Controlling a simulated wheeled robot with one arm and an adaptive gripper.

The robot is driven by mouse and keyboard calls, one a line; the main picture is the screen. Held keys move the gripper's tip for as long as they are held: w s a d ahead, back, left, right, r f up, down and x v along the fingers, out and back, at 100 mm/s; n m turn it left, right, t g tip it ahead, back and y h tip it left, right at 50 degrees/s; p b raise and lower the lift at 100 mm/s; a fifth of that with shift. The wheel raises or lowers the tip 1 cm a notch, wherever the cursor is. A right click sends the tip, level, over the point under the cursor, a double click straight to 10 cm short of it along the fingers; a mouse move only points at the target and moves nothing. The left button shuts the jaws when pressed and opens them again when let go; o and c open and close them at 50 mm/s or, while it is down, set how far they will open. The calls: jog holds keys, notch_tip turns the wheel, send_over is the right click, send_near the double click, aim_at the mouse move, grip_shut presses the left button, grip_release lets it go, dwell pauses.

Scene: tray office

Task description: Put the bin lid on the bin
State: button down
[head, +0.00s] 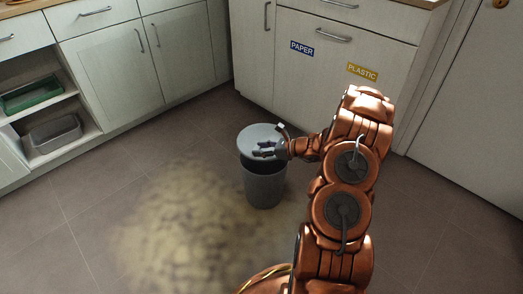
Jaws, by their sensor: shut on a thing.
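The bin (264,188) is a grey, round, upright bin on the brown tiled floor, in the middle of the head view. The bin lid (258,133) is a lighter grey disc above the bin's mouth. A dark gap shows between the lid and the bin's near rim, so the lid looks raised or tilted there. My gripper (263,150) reaches in from the right and is shut on the lid, over its near part. The fingers hide the exact grip point, and whether the lid's far edge touches the bin is hidden.
Pale cabinets (110,55) line the back left, with an open shelf (40,105) holding a green tray (30,94) and a grey tray (53,133). A drawer unit with PAPER (301,48) and PLASTIC (362,72) labels stands behind. Floor left of the bin is clear, with a yellowish patch (180,225).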

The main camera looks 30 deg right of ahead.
jog(key=shift+f+b, duration=2)
jog(key=shift+f, duration=1.8)
jog(key=c, duration=0.6)
grip_release()
jog(key=v, duration=1.2)
jog(key=shift+s+f, duration=0.1)
jog(key=shift+f, duration=0.05)
